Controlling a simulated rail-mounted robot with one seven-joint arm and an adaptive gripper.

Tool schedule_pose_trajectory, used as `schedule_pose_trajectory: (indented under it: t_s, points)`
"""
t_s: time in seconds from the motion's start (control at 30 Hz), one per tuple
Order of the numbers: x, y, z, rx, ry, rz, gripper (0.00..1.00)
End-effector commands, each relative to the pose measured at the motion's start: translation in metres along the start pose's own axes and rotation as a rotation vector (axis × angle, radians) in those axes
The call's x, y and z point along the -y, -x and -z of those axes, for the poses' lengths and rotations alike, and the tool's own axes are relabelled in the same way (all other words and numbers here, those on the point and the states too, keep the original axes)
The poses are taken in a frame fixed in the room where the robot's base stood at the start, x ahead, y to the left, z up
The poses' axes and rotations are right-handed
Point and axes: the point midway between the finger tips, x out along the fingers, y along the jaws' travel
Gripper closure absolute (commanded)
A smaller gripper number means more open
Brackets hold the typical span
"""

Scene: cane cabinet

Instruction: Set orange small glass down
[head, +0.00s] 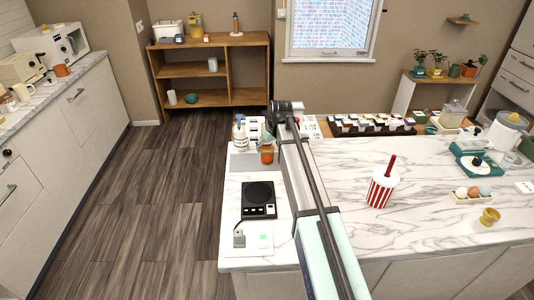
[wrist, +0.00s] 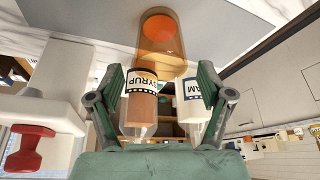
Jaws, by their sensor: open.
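The orange small glass (head: 267,153) is see-through and stands on the grey area at the far left end of the marble counter in the head view. In the wrist view the orange glass (wrist: 160,40) is at the top middle, just beyond the fingertips. My gripper (wrist: 160,72) is open, with one green finger on each side and clear space between fingers and glass. In the head view the gripper (head: 284,108) is at the end of the arm near the glass; its fingers are too small to make out there.
A bottle with a blue top (head: 240,135) stands left of the glass. In the wrist view a syrup bottle (wrist: 139,105) and another labelled bottle (wrist: 192,108) appear between the fingers. A black scale (head: 258,200) lies nearer. A striped cup (head: 381,187) stands right; marble around it is clear.

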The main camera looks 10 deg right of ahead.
Motion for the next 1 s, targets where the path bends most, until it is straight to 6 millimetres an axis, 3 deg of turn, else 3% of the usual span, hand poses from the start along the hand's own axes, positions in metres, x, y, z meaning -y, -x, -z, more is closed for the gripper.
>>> schedule_pose_trajectory:
  t_s: [0.2, 0.4, 1.0]
  points:
    - [0.0, 0.037, -0.001, -0.002, 0.0, -0.001, 0.21]
    - [0.0, 0.057, 0.0, 0.0, 0.0, 0.0, 0.21]
    - [0.0, 0.063, 0.0, 0.001, 0.0, 0.0, 0.21]
